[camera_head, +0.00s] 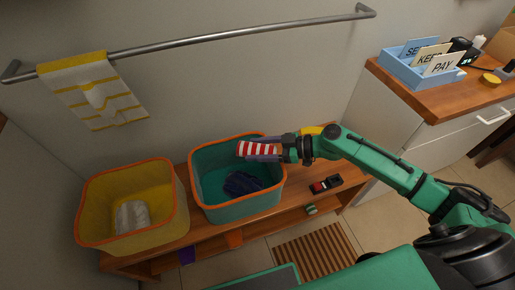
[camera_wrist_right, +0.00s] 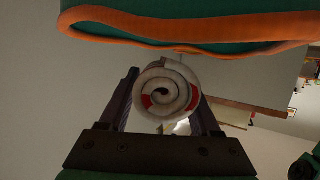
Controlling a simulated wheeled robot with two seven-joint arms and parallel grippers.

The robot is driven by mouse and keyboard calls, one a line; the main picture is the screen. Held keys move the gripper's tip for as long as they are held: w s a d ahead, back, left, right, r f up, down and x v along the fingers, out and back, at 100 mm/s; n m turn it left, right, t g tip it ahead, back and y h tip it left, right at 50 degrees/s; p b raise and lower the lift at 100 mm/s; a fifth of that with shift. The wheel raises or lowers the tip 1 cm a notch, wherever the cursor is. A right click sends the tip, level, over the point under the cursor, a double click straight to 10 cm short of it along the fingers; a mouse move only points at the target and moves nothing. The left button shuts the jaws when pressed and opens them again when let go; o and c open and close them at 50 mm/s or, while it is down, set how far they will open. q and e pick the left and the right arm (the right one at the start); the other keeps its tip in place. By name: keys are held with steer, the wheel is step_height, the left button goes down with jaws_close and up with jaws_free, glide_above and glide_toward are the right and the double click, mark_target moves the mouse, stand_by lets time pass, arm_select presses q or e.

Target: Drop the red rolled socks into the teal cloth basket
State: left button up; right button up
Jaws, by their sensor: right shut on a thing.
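The rolled socks (camera_head: 257,149), with red and white stripes, are held in my right gripper (camera_head: 262,150), above the teal cloth basket (camera_head: 235,213) near its back right side. In the right wrist view the socks (camera_wrist_right: 165,92) show as a spiral end between the two fingers (camera_wrist_right: 163,100). The orange rim of the teal basket (camera_wrist_right: 190,38) crosses the top of that view. A dark blue cloth item (camera_head: 242,184) lies inside the teal basket. My left gripper is not in view.
A yellow basket (camera_head: 93,230) with a pale cloth (camera_head: 131,216) inside stands left on the wooden bench (camera_head: 185,243). A small dark and red item (camera_head: 325,185) lies right of the teal basket. A rail (camera_head: 200,38) with a striped towel (camera_head: 93,90) runs above.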

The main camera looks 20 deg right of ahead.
stand_by(0.4)
steer(key=o, duration=1.4)
step_height(320, 180, up, 5)
steer(key=p, duration=0.4)
steer(key=shift+r, duration=0.1)
